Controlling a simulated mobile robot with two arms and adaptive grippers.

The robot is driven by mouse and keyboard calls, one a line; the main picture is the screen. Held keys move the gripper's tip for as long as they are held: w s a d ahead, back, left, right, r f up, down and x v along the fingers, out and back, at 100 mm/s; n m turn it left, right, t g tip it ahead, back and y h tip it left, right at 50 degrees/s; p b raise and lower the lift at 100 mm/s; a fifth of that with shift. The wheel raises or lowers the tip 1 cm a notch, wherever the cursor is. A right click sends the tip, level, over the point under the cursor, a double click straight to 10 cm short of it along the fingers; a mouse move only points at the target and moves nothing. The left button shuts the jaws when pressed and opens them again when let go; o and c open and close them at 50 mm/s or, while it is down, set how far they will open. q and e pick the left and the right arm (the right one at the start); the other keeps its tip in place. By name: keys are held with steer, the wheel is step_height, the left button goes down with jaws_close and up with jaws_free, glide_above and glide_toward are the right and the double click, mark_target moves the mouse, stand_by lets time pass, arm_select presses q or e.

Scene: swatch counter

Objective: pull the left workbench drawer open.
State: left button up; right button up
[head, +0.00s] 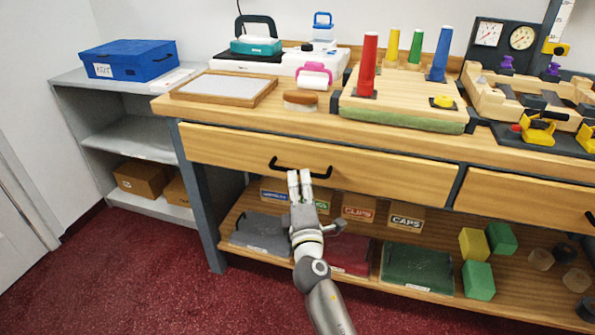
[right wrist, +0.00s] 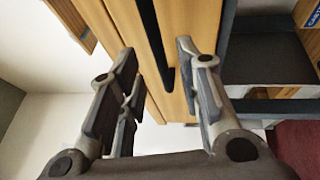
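The left workbench drawer (head: 230,150) has a wide wooden front and looks closed under the worktop. Its black bar handle (head: 283,168) sits at the middle of the front. My right gripper (head: 299,174) is at the handle, reaching up from below with its two fingers apart. In the right wrist view the black handle (right wrist: 153,35) runs between the open fingers of the right gripper (right wrist: 156,50); I cannot tell whether either finger touches it. The drawer front shows behind it in the right wrist view. My left gripper is not in view.
Below the drawer, a lower shelf (head: 235,215) holds labelled boxes, such as the CAPS box (head: 406,216), and dark trays. A second drawer (head: 520,195) is to the right. A grey shelf unit (head: 130,143) stands left. Red floor (head: 160,285) in front is clear.

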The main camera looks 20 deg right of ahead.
mark_target(297, 170)
steer(key=shift+x, duration=2.35)
jaws_close()
